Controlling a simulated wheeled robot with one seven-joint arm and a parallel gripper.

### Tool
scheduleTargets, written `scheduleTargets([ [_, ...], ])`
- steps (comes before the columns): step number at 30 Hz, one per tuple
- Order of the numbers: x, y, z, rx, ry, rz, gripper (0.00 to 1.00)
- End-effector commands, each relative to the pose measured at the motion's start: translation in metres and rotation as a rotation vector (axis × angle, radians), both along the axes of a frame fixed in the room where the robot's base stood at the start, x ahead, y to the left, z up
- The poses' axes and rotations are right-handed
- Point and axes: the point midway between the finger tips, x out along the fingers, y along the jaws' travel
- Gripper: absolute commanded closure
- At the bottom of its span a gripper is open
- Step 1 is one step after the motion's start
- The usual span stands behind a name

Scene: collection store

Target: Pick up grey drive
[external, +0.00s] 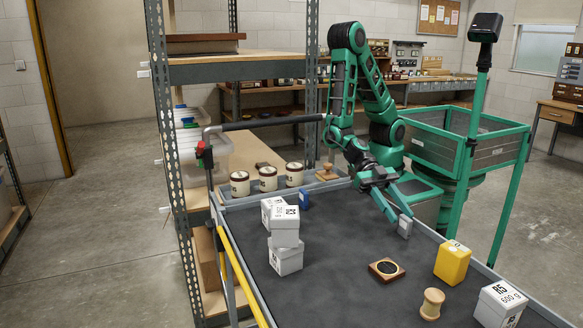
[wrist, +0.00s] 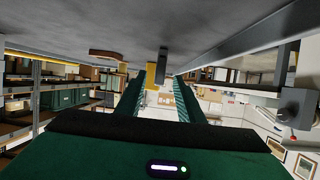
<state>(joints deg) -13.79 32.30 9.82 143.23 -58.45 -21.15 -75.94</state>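The grey drive (external: 405,226) is a small upright grey block on the dark tabletop, near its far right edge. In the wrist view, which shows the table at the top, the drive (wrist: 163,62) appears narrow and dark, between the lines of the two fingers with gaps on both sides. My gripper (external: 396,210) is low over the table with its fingers pointing at the drive; it is open and empty. In the wrist view, the gripper (wrist: 158,82) has its green fingers spread apart. Whether the fingertips reach beside the drive is hard to tell.
A yellow container (external: 453,264), a wooden spool (external: 432,304), a framed disc (external: 386,270) and a white box (external: 499,305) stand toward the front right. Stacked white boxes (external: 285,257) and a blue item (external: 304,199) are left. The table's raised rim (external: 466,253) runs close by.

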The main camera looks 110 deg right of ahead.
Motion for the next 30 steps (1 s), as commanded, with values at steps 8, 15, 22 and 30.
scheduleTargets([
  [8,0.002,0.026,-0.011,0.0,0.001,0.0,0.66],
  [15,0.003,0.049,-0.017,0.0,-0.001,0.004,0.66],
  [22,0.006,0.073,-0.026,0.0,0.0,0.001,0.66],
  [30,0.006,0.076,-0.028,-0.001,0.001,0.0,0.66],
])
